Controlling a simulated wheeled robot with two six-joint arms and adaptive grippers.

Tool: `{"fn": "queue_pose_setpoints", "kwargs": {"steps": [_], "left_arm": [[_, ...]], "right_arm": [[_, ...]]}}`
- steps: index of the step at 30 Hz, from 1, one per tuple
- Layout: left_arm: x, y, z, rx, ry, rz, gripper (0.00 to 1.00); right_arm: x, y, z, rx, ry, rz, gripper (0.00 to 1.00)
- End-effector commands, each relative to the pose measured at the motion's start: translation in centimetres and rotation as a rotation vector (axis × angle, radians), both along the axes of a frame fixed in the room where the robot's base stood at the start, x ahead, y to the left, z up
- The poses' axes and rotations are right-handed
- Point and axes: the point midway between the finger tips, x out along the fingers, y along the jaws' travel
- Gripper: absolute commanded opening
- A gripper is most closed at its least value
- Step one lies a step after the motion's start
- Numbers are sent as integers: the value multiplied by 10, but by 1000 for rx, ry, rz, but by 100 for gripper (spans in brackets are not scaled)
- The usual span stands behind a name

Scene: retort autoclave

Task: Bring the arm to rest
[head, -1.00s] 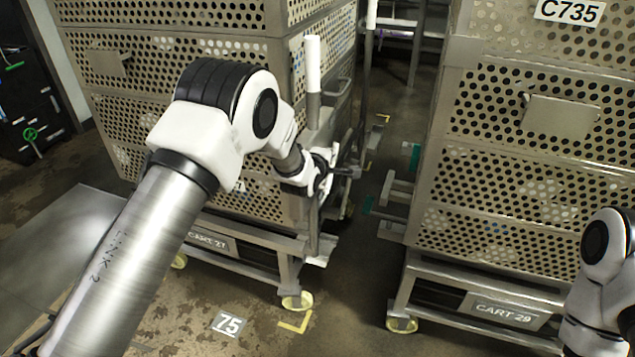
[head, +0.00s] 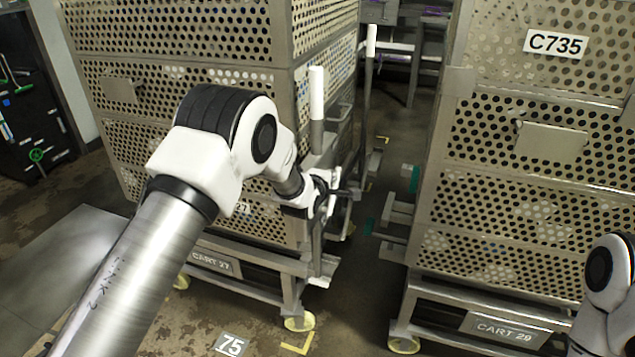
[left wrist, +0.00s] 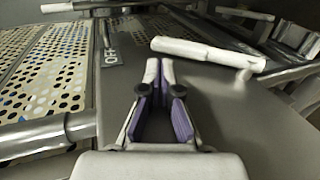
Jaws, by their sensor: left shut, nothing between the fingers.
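My left arm reaches in from the left in the head view. Its gripper (head: 330,194) is in front of the corner of the perforated cart marked CART 27 (head: 200,150), beside an upright lever with a white grip (head: 316,92). In the left wrist view the gripper (left wrist: 160,75) is shut and empty, its fingers pointing away from the camera. A white-gripped bar (left wrist: 208,52) lies just beyond the fingertips there. I cannot tell whether they touch. Part of my right arm (head: 608,285) shows at the right edge; its gripper is out of view.
A second perforated cart, CART 29 (head: 500,190), with plate C735 (head: 556,43), stands at the right. A narrow floor gap (head: 370,230) separates the carts. Both carts have yellow-wheeled casters (head: 300,323). A dark panel with handles (head: 35,110) is at the far left.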

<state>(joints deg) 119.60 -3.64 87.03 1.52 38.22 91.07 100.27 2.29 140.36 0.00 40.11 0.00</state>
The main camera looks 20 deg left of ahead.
Motion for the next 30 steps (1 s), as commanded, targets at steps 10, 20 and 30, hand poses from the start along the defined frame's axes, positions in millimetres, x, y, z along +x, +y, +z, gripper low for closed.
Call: {"fn": "queue_pose_setpoints", "kwargs": {"steps": [10,20,30], "left_arm": [[-67,1,57,1,0,-1,0],[-84,4,37,-3,69,4,0],[-288,32,-146,146,673,-78,0]], "right_arm": [[0,0,3,0,0,0,40],[0,0,21,0,1,0,40],[1,0,86,0,0,0,40]]}}
